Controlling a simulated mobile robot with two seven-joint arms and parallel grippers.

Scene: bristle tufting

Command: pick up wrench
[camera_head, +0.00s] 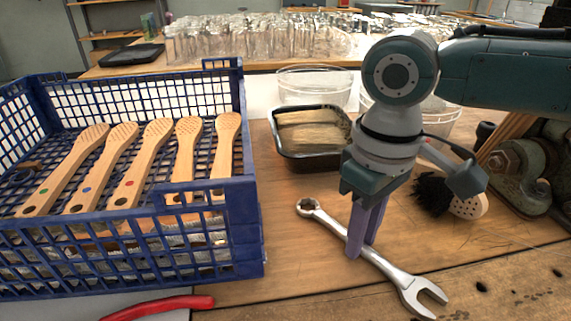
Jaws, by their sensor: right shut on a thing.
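The wrench (391,271) is a silver combination wrench with a ring end at the upper left and an open end at the lower right. It lies diagonally on the wooden table, or just above it; I cannot tell which. My right gripper (362,244) points down over the middle of the wrench, its purple fingers closed around the shaft. The fingers hide a short part of the shaft. My left gripper is not in view.
A blue crate (252,215) with several wooden brush handles stands at left. A black tray (283,155) with bristle bundles, clear tubs (310,84), a dark-bristled brush (468,207) and a vise (515,165) surround my arm. Red tool handles (165,307) lie at the front edge.

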